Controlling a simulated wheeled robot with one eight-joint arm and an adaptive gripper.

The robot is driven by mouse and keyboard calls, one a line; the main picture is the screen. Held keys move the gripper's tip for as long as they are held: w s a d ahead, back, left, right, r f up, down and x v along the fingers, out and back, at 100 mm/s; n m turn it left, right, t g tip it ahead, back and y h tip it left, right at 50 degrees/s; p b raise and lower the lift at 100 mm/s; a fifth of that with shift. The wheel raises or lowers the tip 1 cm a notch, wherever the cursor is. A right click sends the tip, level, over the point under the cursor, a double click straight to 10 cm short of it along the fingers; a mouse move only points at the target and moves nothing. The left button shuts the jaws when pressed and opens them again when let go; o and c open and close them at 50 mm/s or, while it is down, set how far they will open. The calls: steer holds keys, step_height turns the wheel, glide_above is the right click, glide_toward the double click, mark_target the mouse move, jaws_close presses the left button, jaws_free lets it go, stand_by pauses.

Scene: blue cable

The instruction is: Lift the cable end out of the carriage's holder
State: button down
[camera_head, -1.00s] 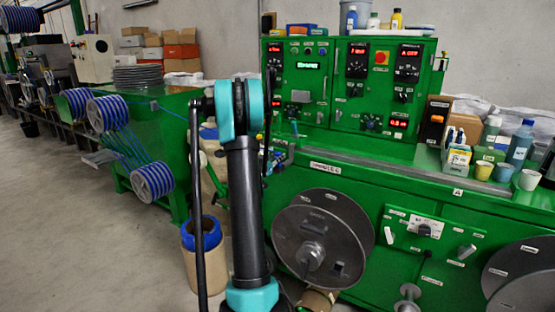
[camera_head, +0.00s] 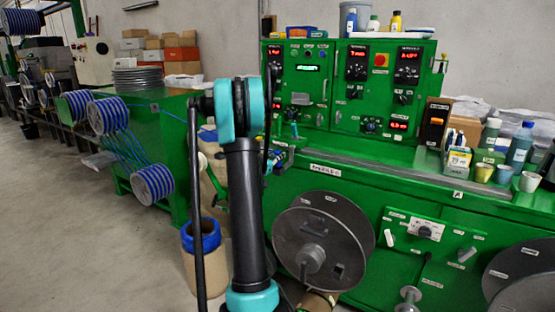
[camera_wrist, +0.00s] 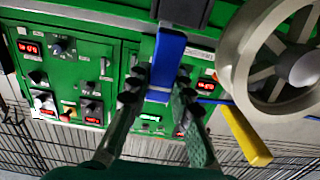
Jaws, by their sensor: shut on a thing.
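In the wrist view my gripper (camera_wrist: 159,82) has its two fingers on either side of a blue piece (camera_wrist: 168,62), which I take to be the cable end. The fingers are shut on it. Its upper part meets a dark block (camera_wrist: 185,12) at the top edge, which may be the carriage's holder; whether they still touch is unclear. A thin blue strand (camera_wrist: 215,101) shows to the right of the right finger. In the head view my arm hides the gripper and the cable end.
A pale spoked wheel (camera_wrist: 275,60) and a yellow handle (camera_wrist: 243,135) lie close right of the gripper in the wrist view. The green control cabinet (camera_head: 338,118) stands behind. A large grey reel (camera_head: 350,225) is at its front. Blue cable spools (camera_head: 152,184) stand left.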

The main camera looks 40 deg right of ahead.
mark_target(277, 152)
steer(key=shift+r, duration=2.1)
